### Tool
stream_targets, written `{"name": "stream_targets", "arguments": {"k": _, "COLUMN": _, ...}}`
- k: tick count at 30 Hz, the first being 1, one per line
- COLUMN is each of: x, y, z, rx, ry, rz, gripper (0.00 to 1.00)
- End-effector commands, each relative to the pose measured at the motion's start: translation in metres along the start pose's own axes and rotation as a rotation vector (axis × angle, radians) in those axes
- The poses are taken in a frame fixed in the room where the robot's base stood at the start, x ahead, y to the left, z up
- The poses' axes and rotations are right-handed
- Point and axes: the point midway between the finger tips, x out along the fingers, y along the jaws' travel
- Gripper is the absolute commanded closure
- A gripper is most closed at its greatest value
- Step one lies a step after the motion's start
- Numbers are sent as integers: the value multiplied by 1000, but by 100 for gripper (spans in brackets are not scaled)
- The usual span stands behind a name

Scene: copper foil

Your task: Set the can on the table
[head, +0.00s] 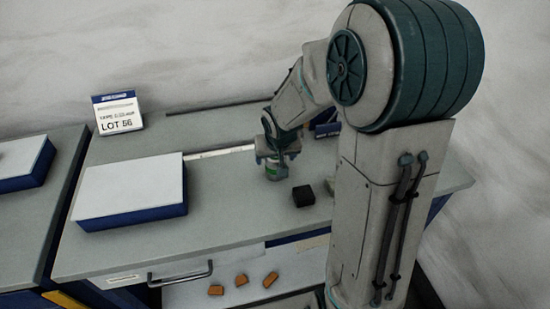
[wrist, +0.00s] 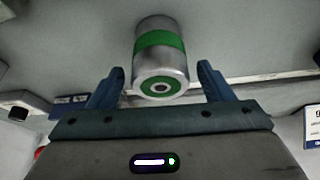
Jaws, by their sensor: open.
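The can (head: 273,174), silver with a green band, appears upright on the grey table (head: 225,215), directly below my gripper (head: 277,155). In the wrist view, the can (wrist: 160,45) shows its round end between the two fingers of my gripper (wrist: 158,85). The fingers are open, one on each side, with a visible gap to the can on both sides. In the head view my gripper partly hides the top of the can.
A black block (head: 303,196) sits just right of the can. A white-topped blue box (head: 130,190) lies to the left, with a LOT 56 sign (head: 118,113) behind. An open drawer (head: 190,292) at the front holds orange pieces (head: 241,280). The table between box and can is clear.

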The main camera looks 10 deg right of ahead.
Motion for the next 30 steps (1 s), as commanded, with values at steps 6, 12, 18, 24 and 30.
{"name": "stream_targets", "arguments": {"k": 6, "x": -48, "y": 0, "z": -2, "rx": 1, "ry": 6, "rz": 1, "gripper": 26}}
{"name": "stream_targets", "arguments": {"k": 12, "x": -79, "y": 0, "z": -1, "rx": -1, "ry": 4, "rz": 1, "gripper": 26}}
{"name": "stream_targets", "arguments": {"k": 18, "x": -94, "y": 0, "z": 0, "rx": -2, "ry": 1, "rz": 1, "gripper": 26}}
{"name": "stream_targets", "arguments": {"k": 24, "x": -122, "y": 3, "z": 26, "rx": -21, "ry": -19, "rz": 18, "gripper": 26}}
{"name": "stream_targets", "arguments": {"k": 30, "x": -165, "y": 10, "z": 87, "rx": -49, "ry": -73, "rz": 20, "gripper": 26}}
